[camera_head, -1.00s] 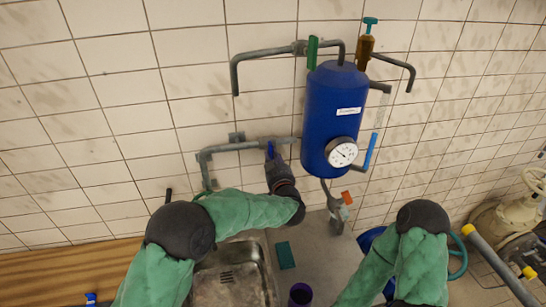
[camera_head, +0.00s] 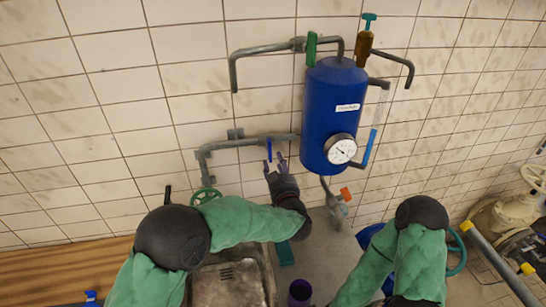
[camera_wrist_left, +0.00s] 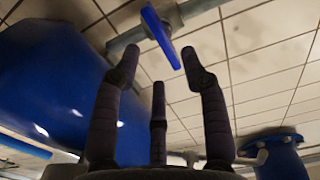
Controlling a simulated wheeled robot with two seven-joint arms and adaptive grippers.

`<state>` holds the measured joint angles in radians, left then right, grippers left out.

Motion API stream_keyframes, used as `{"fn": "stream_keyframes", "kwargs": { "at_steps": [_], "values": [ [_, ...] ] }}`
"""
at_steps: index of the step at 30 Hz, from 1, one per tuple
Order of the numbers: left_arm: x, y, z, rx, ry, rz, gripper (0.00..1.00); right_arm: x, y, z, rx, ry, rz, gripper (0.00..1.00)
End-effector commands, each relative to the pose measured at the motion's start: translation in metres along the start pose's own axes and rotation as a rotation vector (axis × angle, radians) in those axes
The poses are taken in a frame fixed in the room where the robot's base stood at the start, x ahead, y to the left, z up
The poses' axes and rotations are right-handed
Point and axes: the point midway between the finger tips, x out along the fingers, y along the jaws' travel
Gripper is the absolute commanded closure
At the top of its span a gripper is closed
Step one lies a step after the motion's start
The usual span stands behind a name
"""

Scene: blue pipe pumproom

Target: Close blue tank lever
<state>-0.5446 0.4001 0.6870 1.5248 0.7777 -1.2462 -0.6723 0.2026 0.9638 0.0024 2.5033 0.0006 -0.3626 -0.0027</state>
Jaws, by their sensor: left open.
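The blue tank (camera_head: 335,105) hangs on the tiled wall with a round gauge on its front. A dark blue lever (camera_head: 269,149) hangs down from the grey pipe left of the tank. My left gripper (camera_head: 274,164) is open and empty just below this lever, its fingers pointing up. In the left wrist view the lever (camera_wrist_left: 160,36) slants beyond the spread fingertips (camera_wrist_left: 160,75), with no clear contact. A lighter blue lever (camera_head: 370,148) sits right of the tank. My right arm is at the lower right; its gripper is not visible.
A green lever (camera_head: 311,50) and a brown valve with a teal handle (camera_head: 367,38) are above the tank. An orange-handled valve (camera_head: 345,194) is below it.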

Motion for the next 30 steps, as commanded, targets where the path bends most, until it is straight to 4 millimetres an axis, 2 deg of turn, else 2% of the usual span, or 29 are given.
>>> {"fn": "stream_keyframes", "kwargs": {
  "at_steps": [1, 6, 12, 30],
  "values": [
    [-0.011, 0.001, -0.001, 0.002, 0.001, 0.003, 0.56, 0.0, 0.0, 0.0, 0.0, 0.0, 0.0, 0.6],
    [-0.04, 0.001, 0.0, 0.001, 0.0, 0.004, 0.56, 0.0, 0.0, 0.0, 0.0, 0.0, 0.0, 0.6],
    [-0.059, 0.001, 0.0, 0.001, 0.0, 0.002, 0.56, 0.0, 0.0, 0.0, 0.0, 0.0, 0.0, 0.6],
    [-0.062, 0.0, 0.001, 0.001, 0.0, 0.0, 0.56, 0.0, 0.0, 0.0, 0.0, 0.0, 0.0, 0.6]
  ]
}}
